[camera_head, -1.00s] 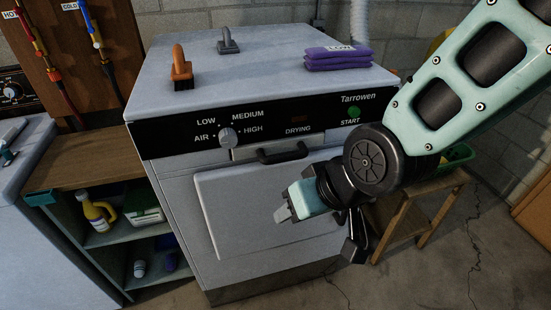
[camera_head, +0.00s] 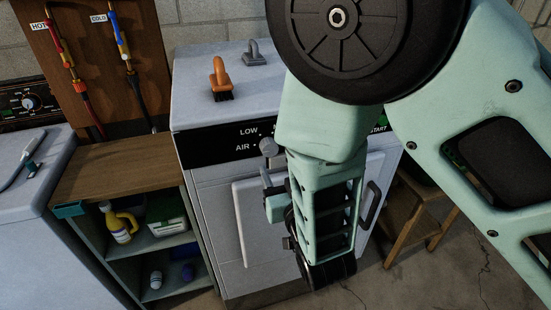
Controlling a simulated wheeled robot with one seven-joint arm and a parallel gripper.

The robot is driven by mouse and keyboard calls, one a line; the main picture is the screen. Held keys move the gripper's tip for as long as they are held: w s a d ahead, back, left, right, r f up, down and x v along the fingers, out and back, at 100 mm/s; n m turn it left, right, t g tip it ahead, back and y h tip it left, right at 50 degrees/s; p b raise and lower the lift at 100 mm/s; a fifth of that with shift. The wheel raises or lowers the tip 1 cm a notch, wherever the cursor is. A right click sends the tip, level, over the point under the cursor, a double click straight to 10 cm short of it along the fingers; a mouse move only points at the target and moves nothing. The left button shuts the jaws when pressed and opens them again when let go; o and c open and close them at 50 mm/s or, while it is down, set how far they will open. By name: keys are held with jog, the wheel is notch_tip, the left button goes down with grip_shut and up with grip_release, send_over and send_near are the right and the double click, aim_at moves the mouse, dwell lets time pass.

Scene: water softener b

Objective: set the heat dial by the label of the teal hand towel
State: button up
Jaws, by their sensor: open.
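The round grey heat dial (camera_head: 268,147) is on the black panel (camera_head: 212,150) of the white dryer. LOW and AIR show to its left; my arm hides the panel to its right. I cannot tell where the dial points. My gripper (camera_head: 272,183) is open and empty just below the dial, in front of the dryer door, with a grey finger pointing up; it looks apart from the dial. No towel shows now. One second ago a folded purple towel lay on the dryer top with a label that seems to read LOW; no teal one showed.
An orange-handled brush (camera_head: 220,79) and a grey brush (camera_head: 254,53) stand on the dryer top. A wooden-topped shelf unit (camera_head: 120,163) with bottles is left of the dryer. The door handle (camera_head: 370,205) juts out right of my arm. A wooden stool (camera_head: 418,210) stands to the right.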

aim_at(271, 151)
jog(key=p+x, duration=0.2)
jog(key=x, duration=0.5)
jog(key=shift+w, duration=0.2)
jog(key=shift+w+a, duration=0.1)
jog(key=shift+w, duration=0.05)
jog(key=shift+c, duration=1.2)
jog(key=shift+f, duration=0.1)
jog(key=c, duration=0.3)
jog(key=m, duration=0.4)
jog(key=shift+d+m, duration=0.2)
jog(key=shift+m, duration=0.2)
jog(key=m, duration=1.7)
jog(key=shift+m, duration=0.3)
jog(key=m, duration=0.5)
jog(key=shift+f, duration=0.1)
jog(key=m, duration=0.4)
jog(key=shift+m, duration=0.3)
jog(key=m, duration=0.4)
jog(key=shift+a, duration=0.1)
jog(key=o, duration=0.8)
jog(key=shift+c, duration=0.2)
